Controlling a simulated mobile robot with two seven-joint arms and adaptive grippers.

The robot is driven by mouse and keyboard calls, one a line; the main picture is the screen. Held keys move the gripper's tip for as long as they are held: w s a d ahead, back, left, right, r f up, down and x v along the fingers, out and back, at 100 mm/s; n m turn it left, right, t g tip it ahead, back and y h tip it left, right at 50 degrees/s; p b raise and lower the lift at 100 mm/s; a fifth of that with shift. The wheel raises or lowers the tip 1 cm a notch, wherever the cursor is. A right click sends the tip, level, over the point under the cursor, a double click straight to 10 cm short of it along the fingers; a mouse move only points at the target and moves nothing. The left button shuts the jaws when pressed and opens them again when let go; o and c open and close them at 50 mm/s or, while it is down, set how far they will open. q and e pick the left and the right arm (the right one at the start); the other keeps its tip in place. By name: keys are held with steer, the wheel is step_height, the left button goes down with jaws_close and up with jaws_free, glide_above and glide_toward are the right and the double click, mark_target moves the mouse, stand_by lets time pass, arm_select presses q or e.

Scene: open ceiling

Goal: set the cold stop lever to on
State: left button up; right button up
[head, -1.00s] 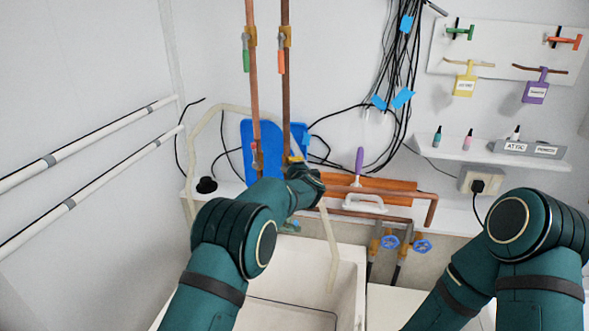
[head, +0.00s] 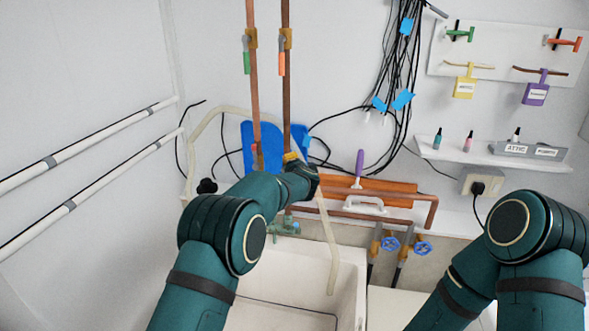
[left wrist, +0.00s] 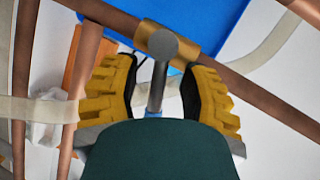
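Two copper pipes run down the wall. The left pipe (head: 252,90) has a green-handled lever (head: 246,60) and the right pipe (head: 286,100) an orange-handled lever (head: 282,62); both hang down beside their brass valves. I cannot read which one is cold. Contact is unclear. My right gripper is out of view.
A white sink (head: 335,262) with a greenish tap (head: 285,225) lies below. Blue pieces (head: 262,140) stand behind the pipes. Two blue-wheeled valves (head: 390,243) (head: 422,248) are at right. A white board (head: 500,50) holds tagged levers. Black cables hang centrally.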

arm_select(q)
steer(key=shift+s, duration=0.15)
steer(key=v, duration=1.1)
steer(key=shift+s, duration=0.35)
steer(key=shift+d+r, duration=0.1)
steer(key=shift+d, duration=0.05)
